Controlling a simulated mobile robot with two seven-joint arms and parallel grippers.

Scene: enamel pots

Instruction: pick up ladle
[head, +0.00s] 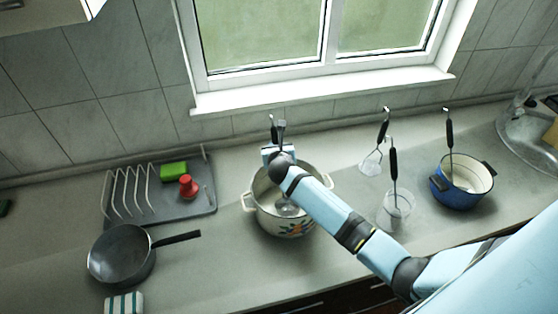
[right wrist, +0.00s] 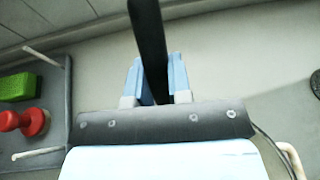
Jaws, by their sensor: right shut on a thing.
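A ladle stands in the white enamel pot (head: 262,213), its metal bowl (head: 288,208) showing inside. The pot has a floral pattern and two handles. My right gripper (head: 279,150) is over the pot's far side, by the ladle's upright dark handle (head: 272,127). In the right wrist view my right gripper (right wrist: 154,82) is shut on the dark handle (right wrist: 149,40), which passes between its blue fingers. My right arm hides part of the pot. My left gripper is not in view.
A blue pot (head: 452,194) with a utensil stands at right. Two dark-handled utensils (head: 383,125) (head: 394,160) stand between the pots. A dish rack (head: 200,203) with a green sponge (head: 173,170) and red object (head: 188,186) is at left, near a dark pan (head: 120,255). The window wall bounds the back.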

